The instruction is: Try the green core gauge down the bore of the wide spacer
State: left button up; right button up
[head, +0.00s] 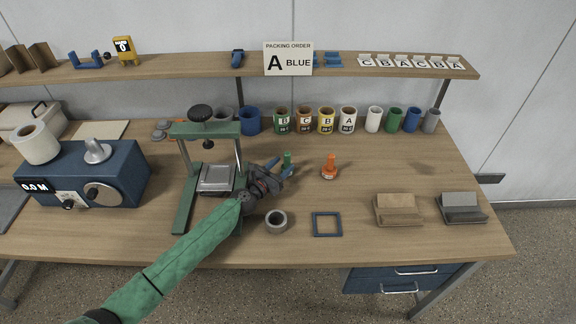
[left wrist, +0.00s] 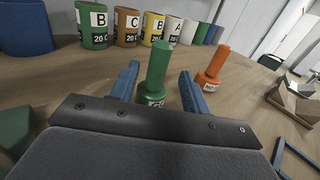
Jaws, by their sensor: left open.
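The green core gauge (head: 287,160) stands upright on the table, with a wide base and a narrower post. In the left wrist view the green gauge (left wrist: 158,72) stands between the two blue fingers of my left gripper (left wrist: 158,85). The fingers are open, with a gap on each side of the gauge. In the head view my left gripper (head: 281,170) hides the gauge's lower part. A short grey ring (head: 277,222), which looks like the wide spacer, stands bore up on the table, nearer the front edge. My right gripper is not in view.
An orange gauge (head: 330,167) stands to the right of the green one. A green press (head: 190,180) stands left of my gripper. A dark square frame (head: 327,224) lies right of the ring. Labelled rolls (head: 326,121) line the back. The table between frame and orange gauge is clear.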

aim_at(285, 161)
pick_arm(q)
jog(key=x, duration=0.4)
jog(key=shift+w+a, duration=0.1)
grip_shut()
jog(key=shift+r, duration=0.1)
